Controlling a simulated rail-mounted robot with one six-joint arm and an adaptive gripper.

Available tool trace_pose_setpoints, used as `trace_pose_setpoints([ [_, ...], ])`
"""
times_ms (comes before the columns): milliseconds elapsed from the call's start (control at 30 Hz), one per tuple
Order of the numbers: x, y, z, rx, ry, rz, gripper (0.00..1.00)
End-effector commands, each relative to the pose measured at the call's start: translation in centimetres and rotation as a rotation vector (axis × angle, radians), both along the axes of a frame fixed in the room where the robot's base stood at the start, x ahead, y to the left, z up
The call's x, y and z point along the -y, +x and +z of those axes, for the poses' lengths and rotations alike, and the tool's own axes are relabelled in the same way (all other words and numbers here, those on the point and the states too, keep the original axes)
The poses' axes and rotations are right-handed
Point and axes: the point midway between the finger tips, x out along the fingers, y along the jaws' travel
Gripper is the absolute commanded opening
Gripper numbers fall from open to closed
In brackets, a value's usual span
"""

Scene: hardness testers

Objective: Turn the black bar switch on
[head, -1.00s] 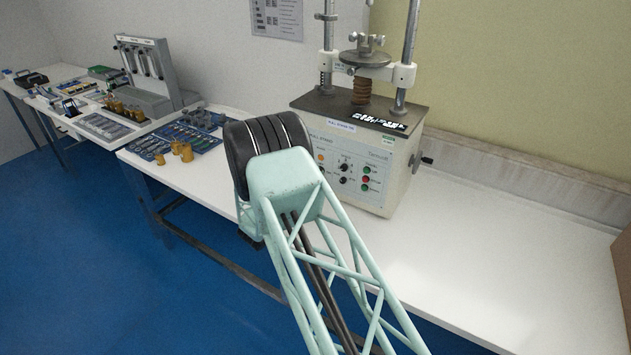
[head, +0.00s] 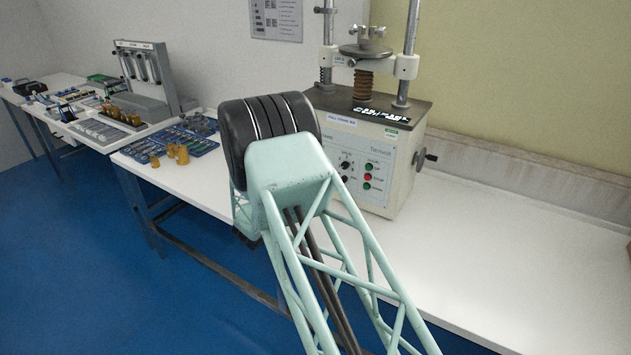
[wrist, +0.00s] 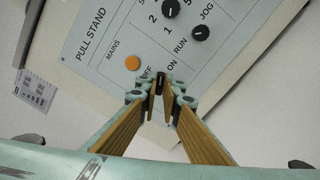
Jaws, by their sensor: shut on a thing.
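The pull stand tester (head: 388,197) stands on the white bench, and its front panel (wrist: 100,50) fills the upper part of the wrist view. The black bar switch (wrist: 159,80) sits low on this panel, between the OFF and ON labels and near the orange mains lamp (wrist: 133,62). My gripper (wrist: 159,97) is at the panel with its fingertips on either side of the switch, shut on it. The fingers partly cover the switch and the OFF label. In the head view my arm hides the gripper, the switch and the panel's left part.
Two black knobs (wrist: 201,33) lie above and right of the switch. A side crank (head: 427,158) sticks out from the tester's right. The white bench top (head: 520,265) is clear to the right. Trays with small parts (head: 165,143) lie to the left.

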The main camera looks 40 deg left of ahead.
Motion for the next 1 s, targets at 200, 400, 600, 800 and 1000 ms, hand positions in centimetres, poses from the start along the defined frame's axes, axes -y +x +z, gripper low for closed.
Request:
trace_pose_setpoints([
  [200,0.07,-0.01,-0.35,-0.017,0.129,-0.001,0.0],
  [400,0.09,-0.01,-0.35,-0.035,0.256,-0.001,0.0],
  [600,0.08,0.0,-0.24,-0.052,0.376,-0.001,0.0],
  [800,0.08,0.0,-0.2,-0.062,0.458,-0.001,0.0],
  [1000,0.08,0.0,-0.19,-0.067,0.493,0.0,0.0],
])
